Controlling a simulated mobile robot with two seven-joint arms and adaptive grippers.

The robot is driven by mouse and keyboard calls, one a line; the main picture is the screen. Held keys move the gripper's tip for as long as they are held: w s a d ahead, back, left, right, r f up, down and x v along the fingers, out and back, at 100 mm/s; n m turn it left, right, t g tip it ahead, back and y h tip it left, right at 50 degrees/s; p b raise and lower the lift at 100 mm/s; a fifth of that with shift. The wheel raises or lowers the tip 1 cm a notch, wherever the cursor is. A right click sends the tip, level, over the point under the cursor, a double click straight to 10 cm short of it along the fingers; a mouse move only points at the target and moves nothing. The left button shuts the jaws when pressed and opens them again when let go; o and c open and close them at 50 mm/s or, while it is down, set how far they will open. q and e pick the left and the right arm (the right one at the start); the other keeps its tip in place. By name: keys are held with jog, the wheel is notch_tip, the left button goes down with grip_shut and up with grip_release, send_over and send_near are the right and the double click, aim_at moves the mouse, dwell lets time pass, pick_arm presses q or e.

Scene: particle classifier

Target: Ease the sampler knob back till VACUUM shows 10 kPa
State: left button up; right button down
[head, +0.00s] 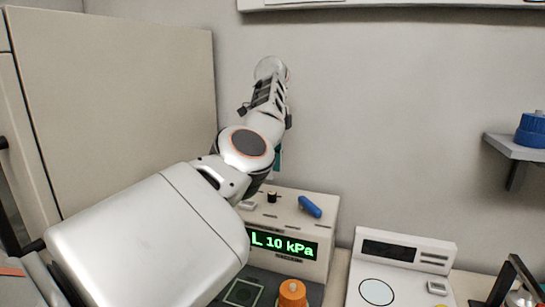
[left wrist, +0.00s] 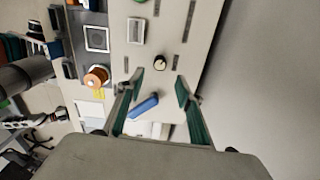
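The sampler is a cream box (head: 326,214) on the bench. Its green display (head: 285,246) reads "L 10 kPa", with the left part hidden behind my left arm. A small black knob (head: 272,197) stands on its top, beside a blue lever (head: 310,206). In the left wrist view the black knob (left wrist: 160,62) has a pale pointer mark, and the blue lever (left wrist: 144,105) lies between my fingers. My left gripper (left wrist: 158,80) is open, its teal fingers apart, with the knob just beyond the fingertips and apart from them.
An orange knob (head: 292,293) stands in front of the sampler. A white device (head: 408,281) with a dark display sits to its right. A shelf (head: 515,148) with a blue-capped item is on the right wall, and a beige cabinet (head: 120,90) stands at left.

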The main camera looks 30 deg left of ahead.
pick_arm(q)
jog(key=shift+r, duration=1.8)
